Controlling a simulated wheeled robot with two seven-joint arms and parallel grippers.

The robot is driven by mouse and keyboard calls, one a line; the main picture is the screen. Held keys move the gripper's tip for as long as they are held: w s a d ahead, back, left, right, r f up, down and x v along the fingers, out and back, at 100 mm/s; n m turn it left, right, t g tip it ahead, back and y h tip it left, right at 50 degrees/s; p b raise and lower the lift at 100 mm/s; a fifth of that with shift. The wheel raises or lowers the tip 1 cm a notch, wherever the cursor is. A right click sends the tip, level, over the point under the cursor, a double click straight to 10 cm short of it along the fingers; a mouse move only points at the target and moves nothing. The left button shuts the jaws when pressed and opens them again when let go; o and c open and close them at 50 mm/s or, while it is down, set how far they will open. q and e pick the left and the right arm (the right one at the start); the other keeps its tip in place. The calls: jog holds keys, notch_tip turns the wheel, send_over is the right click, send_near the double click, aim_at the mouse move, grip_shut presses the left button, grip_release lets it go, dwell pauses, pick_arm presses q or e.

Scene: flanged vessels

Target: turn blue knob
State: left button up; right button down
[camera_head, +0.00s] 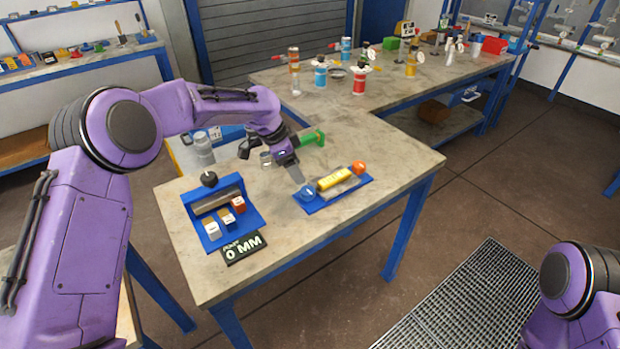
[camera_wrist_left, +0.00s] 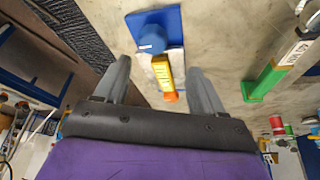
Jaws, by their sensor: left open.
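The blue knob (camera_head: 307,192) sits at the left end of a blue base plate (camera_head: 338,200), beside a yellow block (camera_head: 333,178). An orange knob (camera_head: 359,168) is at the other end. In the left wrist view the blue knob (camera_wrist_left: 152,39) shows beyond the fingertips, with the yellow block (camera_wrist_left: 161,68) and orange knob (camera_wrist_left: 170,97) between the fingers in the picture. My left gripper (camera_head: 296,176) is open and points down just behind the blue knob, with no contact visible. In the left wrist view its two fingers (camera_wrist_left: 158,66) are spread and empty. My right gripper is out of frame.
A green-ended part (camera_head: 313,138) lies close behind my left gripper. A blue rack (camera_head: 226,210) with small blocks and a "0 MM" display (camera_head: 243,247) stand to the left. The table (camera_head: 390,160) is clear at right. Several flanged vessels stand on the far bench.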

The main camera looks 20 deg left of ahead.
aim_at(307, 188)
pick_arm(q)
jog(key=f, duration=0.1)
jog(key=s+d+f, duration=0.1)
jog(key=d+f+p, duration=0.1)
jog(key=shift+s+f, duration=0.35)
jog(key=shift+s, duration=0.05)
jog(key=f, duration=0.1)
jog(key=w+f, duration=0.2)
jog(key=shift+w+d+f, duration=0.15)
jog(key=shift+d+f, duration=0.15)
jog(key=shift+d, duration=0.05)
jog(key=shift+s+r, duration=0.35)
jog(key=shift+s, duration=0.05)
jog(key=c, duration=1)
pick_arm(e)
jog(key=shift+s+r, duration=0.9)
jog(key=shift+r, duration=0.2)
